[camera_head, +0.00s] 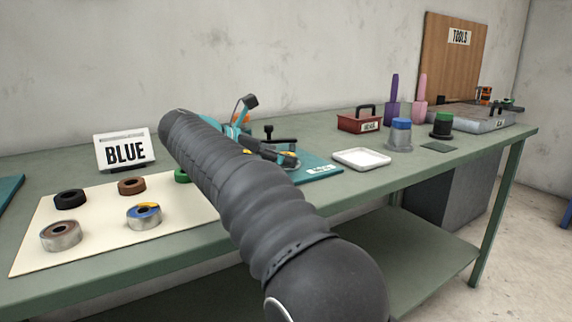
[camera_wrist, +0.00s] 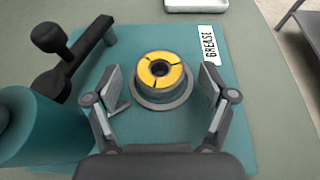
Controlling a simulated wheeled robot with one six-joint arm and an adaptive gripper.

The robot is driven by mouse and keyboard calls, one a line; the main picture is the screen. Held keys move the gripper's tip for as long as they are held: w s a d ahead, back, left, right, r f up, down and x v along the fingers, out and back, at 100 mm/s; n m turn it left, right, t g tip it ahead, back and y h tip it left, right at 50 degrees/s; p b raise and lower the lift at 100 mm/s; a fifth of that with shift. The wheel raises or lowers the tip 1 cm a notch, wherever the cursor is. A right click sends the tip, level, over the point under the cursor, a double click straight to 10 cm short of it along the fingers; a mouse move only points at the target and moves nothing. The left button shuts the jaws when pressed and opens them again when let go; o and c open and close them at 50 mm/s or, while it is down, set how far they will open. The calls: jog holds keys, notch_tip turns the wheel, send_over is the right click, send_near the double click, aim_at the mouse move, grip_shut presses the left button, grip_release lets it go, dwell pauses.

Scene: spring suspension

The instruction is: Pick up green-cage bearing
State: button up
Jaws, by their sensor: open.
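A green ring (camera_head: 182,175) lies on the cream mat (camera_head: 95,240) in the head view, partly hidden behind my arm. I cannot tell whether it is the green-cage bearing. In the wrist view, a round metal part with a yellow segmented face and a dark centre hole (camera_wrist: 160,74) sits in a grey ring-shaped holder on the teal GREASE mat (camera_wrist: 185,140). No green cage shows on it. My gripper (camera_wrist: 161,80) is open, with one finger on each side of this part. The fingers look apart from it, and nothing is held.
A black lever (camera_wrist: 75,62) and a teal cylinder (camera_wrist: 45,125) stand close left of my gripper. A white tray (camera_head: 361,159) is beside the mat. Black (camera_head: 70,199) and brown (camera_head: 132,186) rings and two metal bearings (camera_head: 61,236) (camera_head: 144,217) lie by the BLUE sign (camera_head: 125,152).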

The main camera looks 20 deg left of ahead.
jog(key=shift+w+d+f, duration=0.1)
jog(key=shift+w+d, duration=0.15)
jog(key=shift+w, duration=0.05)
jog(key=c, duration=1.4)
jog(key=shift+c, duration=0.6)
